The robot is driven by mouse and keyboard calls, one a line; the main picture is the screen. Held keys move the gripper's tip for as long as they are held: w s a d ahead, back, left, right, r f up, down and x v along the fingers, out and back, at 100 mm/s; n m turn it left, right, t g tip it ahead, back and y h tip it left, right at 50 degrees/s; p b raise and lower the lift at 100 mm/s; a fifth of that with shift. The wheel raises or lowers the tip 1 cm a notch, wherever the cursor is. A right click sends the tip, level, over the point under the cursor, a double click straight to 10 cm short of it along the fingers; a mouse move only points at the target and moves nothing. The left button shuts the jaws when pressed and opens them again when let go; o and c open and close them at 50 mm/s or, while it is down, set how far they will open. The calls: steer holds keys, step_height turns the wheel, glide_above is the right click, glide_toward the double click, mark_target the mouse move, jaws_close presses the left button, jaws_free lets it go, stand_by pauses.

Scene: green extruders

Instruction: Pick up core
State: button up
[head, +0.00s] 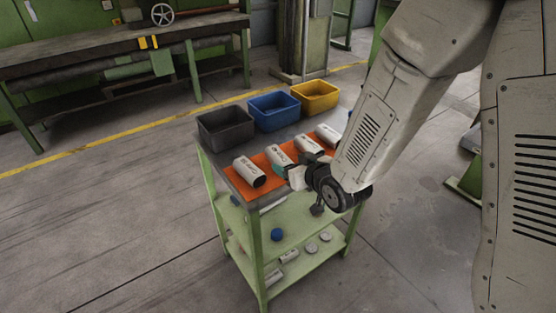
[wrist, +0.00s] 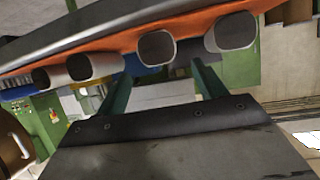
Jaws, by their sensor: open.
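Several pale grey hollow cores lie on an orange mat (head: 237,184) on top of a green cart. The nearest core (head: 249,172) is at the left, with a second core (head: 279,156), a third core (head: 308,146) and a far core (head: 328,135) in a row. My gripper (head: 298,166) is open and empty at the mat's front edge, by the middle cores. In the wrist view its two teal fingers (wrist: 161,82) are apart, and the open end of a core (wrist: 156,48) shows above the gap between them. Contact cannot be told.
A black bin (head: 226,127), a blue bin (head: 274,110) and a yellow bin (head: 315,97) stand along the cart's back. The lower shelves (head: 310,225) hold small parts, including a blue round one (head: 277,235). A green workbench (head: 130,40) stands behind. The floor at left is clear.

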mark_target(279, 159)
steer(key=shift+w+a+f, duration=0.15)
steer(key=shift+a+f, duration=0.05)
steer(key=shift+a, duration=0.1)
steer(key=x, duration=0.7)
steer(key=shift+w+f, duration=0.1)
steer(key=shift+f, duration=0.1)
steer(key=c, duration=1.3)
